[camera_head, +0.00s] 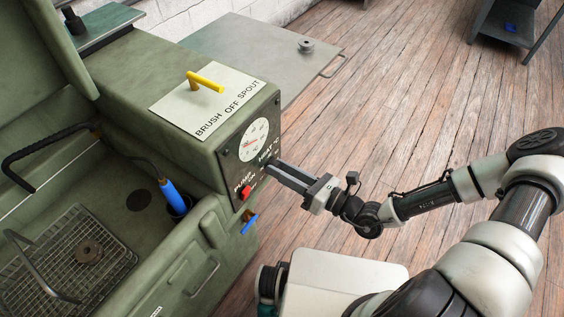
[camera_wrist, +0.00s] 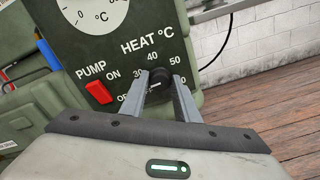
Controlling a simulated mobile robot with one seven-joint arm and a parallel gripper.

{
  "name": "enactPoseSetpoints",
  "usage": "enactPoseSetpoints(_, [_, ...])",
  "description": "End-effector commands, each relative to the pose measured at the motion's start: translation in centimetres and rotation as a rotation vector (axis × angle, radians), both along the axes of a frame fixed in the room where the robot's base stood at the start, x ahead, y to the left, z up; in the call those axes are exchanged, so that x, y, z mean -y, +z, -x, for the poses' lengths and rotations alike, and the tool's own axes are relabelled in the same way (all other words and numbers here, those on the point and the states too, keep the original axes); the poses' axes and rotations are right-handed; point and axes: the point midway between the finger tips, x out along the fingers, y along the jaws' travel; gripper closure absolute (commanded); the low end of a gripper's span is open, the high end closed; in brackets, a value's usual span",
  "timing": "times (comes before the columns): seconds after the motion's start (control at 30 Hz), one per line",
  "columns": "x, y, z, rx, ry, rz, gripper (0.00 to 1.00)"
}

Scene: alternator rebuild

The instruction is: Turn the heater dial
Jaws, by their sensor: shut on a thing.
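The heater dial (camera_wrist: 160,77) is a dark round knob under the "HEAT °C" lettering on the green machine's panel. Numbers 30, 40 and 50 and an OFF mark ring it in the wrist view. My gripper (camera_wrist: 160,88) is shut on the dial, one finger on each side. The fingers hide the dial's lower part and some of its scale. In the head view my gripper (camera_head: 270,169) reaches the panel from the right, and the dial is mostly hidden there. The dial's pointer is too small to read.
A red pump switch (camera_wrist: 98,92) sits left of the dial, and a round gauge (camera_head: 254,139) is above. A blue-handled brush (camera_head: 173,198) stands in the washer basin, and a blue lever (camera_head: 249,222) sticks out below the panel.

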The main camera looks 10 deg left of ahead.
Motion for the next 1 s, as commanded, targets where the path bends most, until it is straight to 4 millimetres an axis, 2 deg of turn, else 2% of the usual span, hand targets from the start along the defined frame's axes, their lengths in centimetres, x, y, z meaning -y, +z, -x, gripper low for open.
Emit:
enactPoseSetpoints(0.03, [-0.02, 0.43, 0.02, -0.042, 0.0, -0.016, 0.94])
enactPoseSetpoints(1.0, [0.0, 0.05, 0.03, -0.893, 0.0, -0.369, 0.94])
